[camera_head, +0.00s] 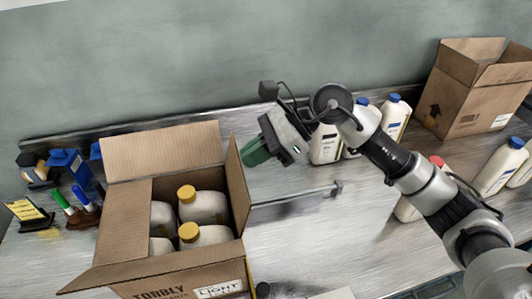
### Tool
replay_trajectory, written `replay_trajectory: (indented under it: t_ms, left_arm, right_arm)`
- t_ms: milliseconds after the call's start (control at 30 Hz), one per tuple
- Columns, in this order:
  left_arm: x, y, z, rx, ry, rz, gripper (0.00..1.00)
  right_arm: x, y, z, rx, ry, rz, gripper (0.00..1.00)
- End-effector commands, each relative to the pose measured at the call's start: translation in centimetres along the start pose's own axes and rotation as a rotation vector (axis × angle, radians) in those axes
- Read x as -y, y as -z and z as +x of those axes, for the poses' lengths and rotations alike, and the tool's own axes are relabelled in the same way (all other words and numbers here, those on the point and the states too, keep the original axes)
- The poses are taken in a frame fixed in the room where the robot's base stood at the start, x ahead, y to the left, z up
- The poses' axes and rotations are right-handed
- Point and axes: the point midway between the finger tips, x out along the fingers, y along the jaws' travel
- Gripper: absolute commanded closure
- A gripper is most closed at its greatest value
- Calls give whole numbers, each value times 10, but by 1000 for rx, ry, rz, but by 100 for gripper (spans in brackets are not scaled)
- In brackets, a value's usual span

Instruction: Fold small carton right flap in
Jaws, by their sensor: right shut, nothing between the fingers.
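The small carton (185,286) stands open at the lower left, with several yellow-capped white bottles (204,205) inside. Its right flap (238,186) stands roughly upright along the right side of the opening. The left flap (124,222) appears to lie inward over the left part of the opening. The back flap (165,150) stands up, and the front flap (150,268) slopes outward. My right gripper (258,151) is shut and empty, just right of the right flap's far end. I cannot tell whether it touches the flap. My left gripper is out of view.
A larger open carton (466,95) stands at the back right. Several white bottles (394,117) stand near the wall, and others (503,166) at the right. Markers (64,201) and blue items stand left of the small carton. The table right of it is mostly clear.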

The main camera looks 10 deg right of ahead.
Motion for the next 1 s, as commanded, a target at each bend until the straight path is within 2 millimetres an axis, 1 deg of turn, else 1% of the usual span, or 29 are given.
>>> replay_trajectory:
  t_ms: [33,267,433,567,767,1000]
  left_arm:
    - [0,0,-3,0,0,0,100]
    - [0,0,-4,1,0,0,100]
    - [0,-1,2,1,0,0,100]
    - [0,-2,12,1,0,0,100]
    - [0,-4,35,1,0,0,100]
    - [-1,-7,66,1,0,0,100]
  right_arm:
    - [0,-8,2,-49,0,-8,100]
    - [0,-25,19,-266,0,-8,100]
    - [0,-35,34,-428,0,-8,100]
    - [0,-40,47,-552,0,-8,100]
    - [0,-44,67,-558,-1,-3,100]
    - [0,-48,92,-555,-1,-3,100]
